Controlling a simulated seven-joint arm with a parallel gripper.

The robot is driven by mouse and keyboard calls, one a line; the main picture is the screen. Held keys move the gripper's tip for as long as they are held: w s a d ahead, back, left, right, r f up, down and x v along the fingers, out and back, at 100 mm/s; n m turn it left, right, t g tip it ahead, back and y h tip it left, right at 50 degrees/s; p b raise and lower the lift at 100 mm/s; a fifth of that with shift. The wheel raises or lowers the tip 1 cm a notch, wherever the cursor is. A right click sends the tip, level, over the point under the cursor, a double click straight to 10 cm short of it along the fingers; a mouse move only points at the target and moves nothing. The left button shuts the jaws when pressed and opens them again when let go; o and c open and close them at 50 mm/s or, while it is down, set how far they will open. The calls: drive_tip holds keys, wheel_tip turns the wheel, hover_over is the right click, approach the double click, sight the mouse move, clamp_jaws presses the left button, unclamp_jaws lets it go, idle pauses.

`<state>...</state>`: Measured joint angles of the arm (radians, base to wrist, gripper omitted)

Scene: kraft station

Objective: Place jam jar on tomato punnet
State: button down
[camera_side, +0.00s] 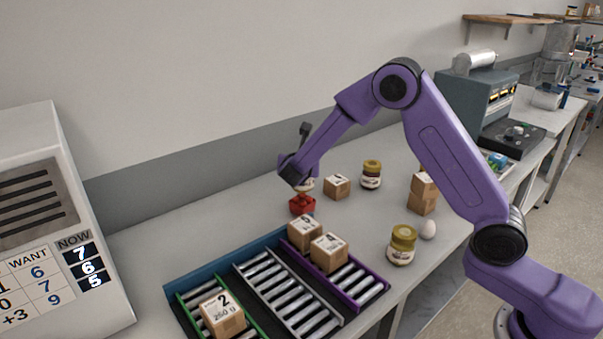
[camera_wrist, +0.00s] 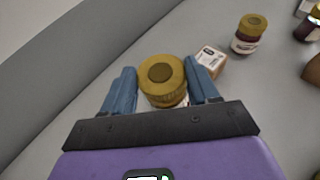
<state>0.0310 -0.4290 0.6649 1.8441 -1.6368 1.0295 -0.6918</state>
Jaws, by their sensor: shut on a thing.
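The jam jar with a yellow lid (camera_wrist: 161,76) is between my gripper's blue fingers (camera_wrist: 163,88) in the wrist view, and the fingers are shut on it. In the side view my gripper (camera_side: 304,184) points down at the back of the table, mostly hiding the jar. The red tomato punnet (camera_side: 302,206) is directly beneath the gripper and the jar. I cannot tell whether the jar touches the punnet. In the wrist view the punnet is hidden behind the jar and my gripper.
A small carton (camera_side: 337,187) and another jar (camera_side: 371,175) stand to the right. A third jar (camera_side: 402,245), an egg (camera_side: 428,229) and stacked cartons (camera_side: 423,193) are farther right. Roller lanes with cartons (camera_side: 329,252) lie in front. A wall runs behind.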

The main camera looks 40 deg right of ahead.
drive_tip(key=shift+w+f, duration=0.1)
drive_tip(key=shift+f, duration=1.5)
drive_tip(key=shift+f, duration=0.1)
drive_tip(key=shift+c, duration=1.4)
unclamp_jaws()
drive_tip(key=v, duration=1.2)
drive_tip(key=s+d+m+g+y, duration=0.2)
drive_tip(key=s+m+g+y, duration=0.2)
drive_tip(key=s, duration=1.4)
drive_tip(key=s+d+m+g+y, duration=0.2)
drive_tip(key=s+m+g+y, duration=0.3)
drive_tip(key=s+m, duration=0.5)
drive_tip(key=s+y, duration=0.1)
drive_tip(key=s, duration=0.8)
drive_tip(key=shift+s+r, duration=0.25)
